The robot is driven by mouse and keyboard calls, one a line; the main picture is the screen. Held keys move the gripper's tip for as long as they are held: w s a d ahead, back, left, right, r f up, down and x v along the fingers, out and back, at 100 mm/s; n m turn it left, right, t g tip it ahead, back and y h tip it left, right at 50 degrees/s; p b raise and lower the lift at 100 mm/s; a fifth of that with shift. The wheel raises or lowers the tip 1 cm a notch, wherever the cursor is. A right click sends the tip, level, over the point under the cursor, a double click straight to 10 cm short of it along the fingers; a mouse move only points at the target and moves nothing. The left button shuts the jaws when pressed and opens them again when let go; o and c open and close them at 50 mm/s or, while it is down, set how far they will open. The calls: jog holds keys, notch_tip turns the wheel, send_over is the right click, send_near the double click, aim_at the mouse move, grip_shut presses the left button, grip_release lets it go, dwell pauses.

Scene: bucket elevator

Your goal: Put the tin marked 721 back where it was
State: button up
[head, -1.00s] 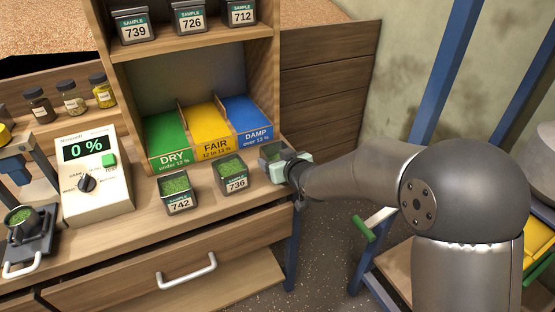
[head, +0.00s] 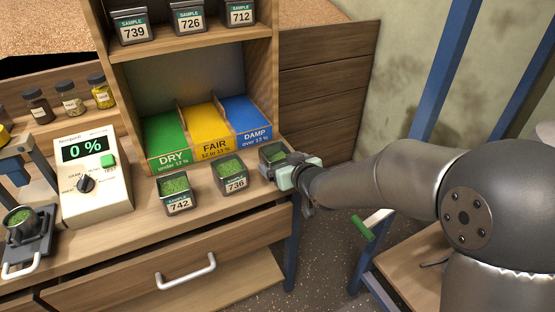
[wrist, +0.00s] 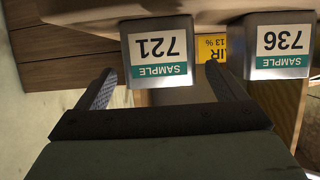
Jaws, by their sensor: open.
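The tin marked 721 (wrist: 160,50) is a small square metal tin. Its label reads upside down in the wrist view. In the head view it stands, filled with green stuff, at the right end of the worktop (head: 273,155), right of the tin marked 736 (head: 230,174); its label is hidden there. My gripper (wrist: 163,78) is open, with its fingertips at either side of the 721 tin's near end and the tin ahead between them. In the head view my gripper (head: 284,174) is at the worktop's right edge, partly covering the tin.
The tin marked 742 (head: 178,192) stands left of 736. Behind them are the green DRY (head: 166,138), yellow FAIR (head: 208,130) and blue DAMP (head: 246,117) bays. Tins 739, 726 and 712 (head: 240,13) stand on the shelf above. A meter (head: 93,180) reads 0 %.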

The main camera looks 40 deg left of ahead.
jog(key=v, duration=0.8)
jog(key=w+d+f+m+h, duration=0.15)
jog(key=d+m+h, duration=0.3)
jog(key=d, duration=1.05)
jog(key=w+d+f+m+h, duration=0.1)
jog(key=d+f+m+h, duration=0.15)
jog(key=d+h, duration=0.75)
jog(key=s+d+m+g+y, duration=0.2)
jog(key=s+d+m+g, duration=0.3)
jog(key=s+d, duration=1.3)
jog(key=shift+f+g, duration=0.35)
jog(key=shift+g, duration=0.45)
jog(key=shift+d+y, duration=0.1)
jog(key=shift+y, duration=0.15)
